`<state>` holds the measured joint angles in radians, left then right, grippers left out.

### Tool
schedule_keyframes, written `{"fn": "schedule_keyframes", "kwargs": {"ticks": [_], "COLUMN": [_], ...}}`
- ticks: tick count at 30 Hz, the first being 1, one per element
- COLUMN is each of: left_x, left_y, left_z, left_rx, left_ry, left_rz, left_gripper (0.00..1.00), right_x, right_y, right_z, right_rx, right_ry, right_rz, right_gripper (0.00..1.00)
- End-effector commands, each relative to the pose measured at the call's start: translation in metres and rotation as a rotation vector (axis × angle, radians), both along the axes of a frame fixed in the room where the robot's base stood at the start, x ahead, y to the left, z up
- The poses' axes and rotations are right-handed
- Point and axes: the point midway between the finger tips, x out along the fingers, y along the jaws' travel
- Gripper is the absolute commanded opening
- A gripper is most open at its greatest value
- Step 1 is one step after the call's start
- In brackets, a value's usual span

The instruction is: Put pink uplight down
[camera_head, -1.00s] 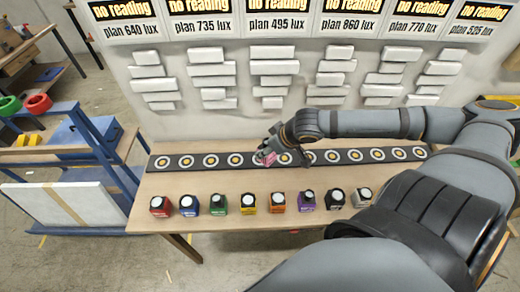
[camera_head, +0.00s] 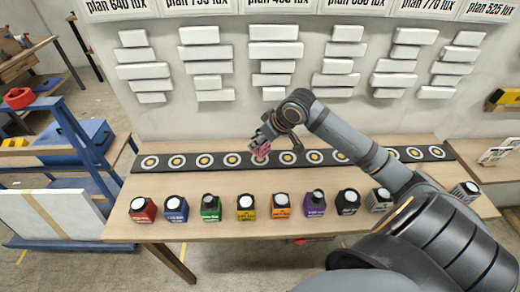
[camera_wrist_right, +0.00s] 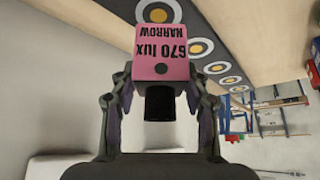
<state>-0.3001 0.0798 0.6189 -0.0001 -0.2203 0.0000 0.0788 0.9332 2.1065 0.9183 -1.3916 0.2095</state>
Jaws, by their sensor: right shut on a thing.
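The pink uplight (camera_head: 262,149) is in my right gripper (camera_head: 261,139), over the black strip with ringed spots (camera_head: 216,161), near the fifth ring from the left. I cannot tell whether it touches the strip. In the right wrist view the pink uplight (camera_wrist_right: 161,56) shows a label reading "670 lux NARROW" upside down. There the right gripper's fingers (camera_wrist_right: 160,92) close on its dark part from both sides. My left gripper is not in view.
Along the table's front (camera_head: 122,229) stand red (camera_head: 143,211), blue (camera_head: 176,211), green (camera_head: 210,209), yellow (camera_head: 246,209), orange (camera_head: 282,207), purple (camera_head: 315,205), black (camera_head: 348,203) and grey (camera_head: 379,201) uplights. White relief blocks (camera_head: 274,50) jut from the wall behind the strip.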

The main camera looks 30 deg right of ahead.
Motion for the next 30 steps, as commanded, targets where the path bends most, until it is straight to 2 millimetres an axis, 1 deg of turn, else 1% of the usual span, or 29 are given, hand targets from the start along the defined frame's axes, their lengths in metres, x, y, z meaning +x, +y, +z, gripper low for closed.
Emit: {"fn": "schedule_keyframes", "kwargs": {"ticks": [3,5,6,9,12,22,23,27,30], "left_x": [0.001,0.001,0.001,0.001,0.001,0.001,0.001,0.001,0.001], "left_y": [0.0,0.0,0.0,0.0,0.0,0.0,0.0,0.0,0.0], "left_z": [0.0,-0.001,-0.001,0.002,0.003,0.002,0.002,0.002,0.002], "left_rx": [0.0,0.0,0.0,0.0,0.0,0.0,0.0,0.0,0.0], "left_ry": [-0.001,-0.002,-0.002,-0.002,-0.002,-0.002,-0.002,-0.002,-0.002], "left_rz": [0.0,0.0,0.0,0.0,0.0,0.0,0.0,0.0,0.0], "left_gripper": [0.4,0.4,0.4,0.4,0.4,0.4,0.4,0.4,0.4], "right_x": [0.001,0.005,0.008,0.006,0.006,0.006,0.006,0.006,0.006], "right_y": [0.0,0.0,0.0,-0.001,-0.001,-0.001,-0.001,-0.001,-0.001], "right_z": [-0.001,-0.006,-0.011,-0.029,-0.038,-0.042,-0.042,-0.041,-0.041], "right_rx": [0.0,0.004,0.007,0.003,0.0,0.0,0.0,-0.001,-0.001], "right_ry": [-0.001,-0.001,0.001,0.005,0.002,0.001,0.001,0.001,0.001], "right_rz": [0.0,-0.001,-0.002,0.0,0.001,0.0,0.0,0.001,0.001], "right_gripper": [0.1,0.1,0.1,0.1,0.1,0.1,0.49,0.68,0.69]}}
